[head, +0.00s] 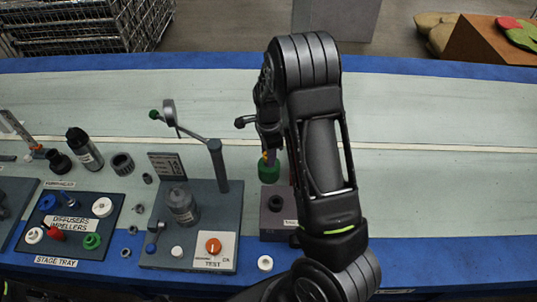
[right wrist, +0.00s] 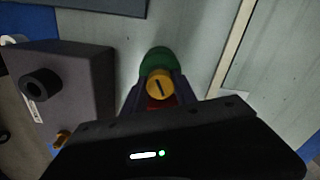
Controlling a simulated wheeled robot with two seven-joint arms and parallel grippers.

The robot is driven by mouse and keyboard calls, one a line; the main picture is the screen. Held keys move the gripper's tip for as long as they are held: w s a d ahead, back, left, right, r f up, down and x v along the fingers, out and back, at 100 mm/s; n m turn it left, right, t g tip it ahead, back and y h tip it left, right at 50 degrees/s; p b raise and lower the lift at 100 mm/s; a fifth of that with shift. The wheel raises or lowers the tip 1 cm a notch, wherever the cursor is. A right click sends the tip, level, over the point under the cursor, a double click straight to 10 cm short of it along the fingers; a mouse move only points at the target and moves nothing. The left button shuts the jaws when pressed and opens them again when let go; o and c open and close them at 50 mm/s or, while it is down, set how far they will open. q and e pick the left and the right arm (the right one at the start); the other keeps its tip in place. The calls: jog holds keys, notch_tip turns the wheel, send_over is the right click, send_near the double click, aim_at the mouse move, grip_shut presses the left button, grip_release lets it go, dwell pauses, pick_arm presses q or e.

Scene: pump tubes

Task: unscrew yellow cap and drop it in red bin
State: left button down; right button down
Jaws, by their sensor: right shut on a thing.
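My right gripper (head: 268,150) points down, shut, just behind the small dark block on the bench. In the right wrist view a round yellow cap (right wrist: 159,87) with a dark slot sits between its fingers (right wrist: 159,96). A green round piece (right wrist: 155,62) lies just beyond the cap, and a bit of red (right wrist: 160,103) shows on the near side. In the head view the green piece (head: 269,171) hangs below the fingers, with a little yellow above it. The fingers hide how these parts join. I see no red bin. My left gripper is out of view.
A dark block (head: 279,215) with a black socket stands in front of the gripper. The test stand (head: 230,205) with a post and orange knob is to its left. The stage tray (head: 75,245) holds small coloured parts. The bench right of my arm is clear.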

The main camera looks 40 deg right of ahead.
jog(key=shift+f+n, duration=0.1)
jog(key=shift+n, duration=0.9)
jog(key=shift+n+b, duration=0.3)
jog(key=shift+n, duration=0.4)
jog(key=shift+n+b, duration=0.4)
jog(key=shift+n, duration=1.4)
jog(key=shift+n, duration=0.5)
jog(key=shift+s+n+b, duration=0.1)
jog(key=shift+n+b, duration=0.3)
jog(key=shift+n, duration=0.8)
